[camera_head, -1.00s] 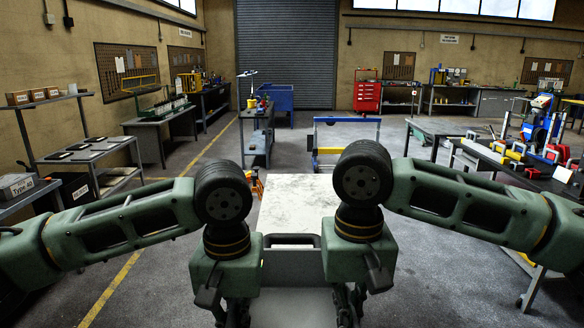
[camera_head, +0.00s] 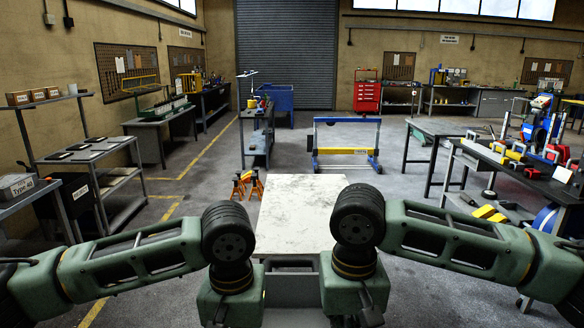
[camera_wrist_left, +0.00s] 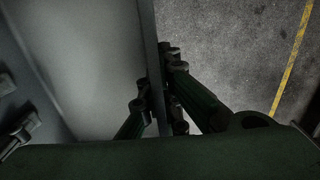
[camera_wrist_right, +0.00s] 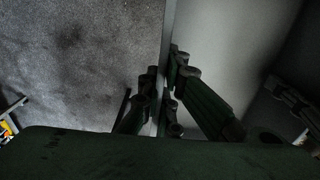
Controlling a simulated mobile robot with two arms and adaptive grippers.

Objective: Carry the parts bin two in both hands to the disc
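The parts bin (camera_head: 290,290) is a grey open box low in the middle of the head view, between my two wrists. Its visible inside looks bare. My left gripper (camera_wrist_left: 157,95) has its fingers on either side of one bin wall (camera_wrist_left: 151,30) in the left wrist view. My right gripper (camera_wrist_right: 163,90) pinches the opposite wall (camera_wrist_right: 169,30) in the right wrist view. In the head view the fingers are hidden or out of frame. I cannot make out for sure which thing is the disc.
A worn white tabletop (camera_head: 300,205) lies just beyond the bin. Orange stands (camera_head: 247,185) and a blue frame (camera_head: 346,150) stand behind it. A cluttered bench (camera_head: 520,170) is on the right, shelving (camera_head: 95,155) on the left. Open floor lies around the tabletop.

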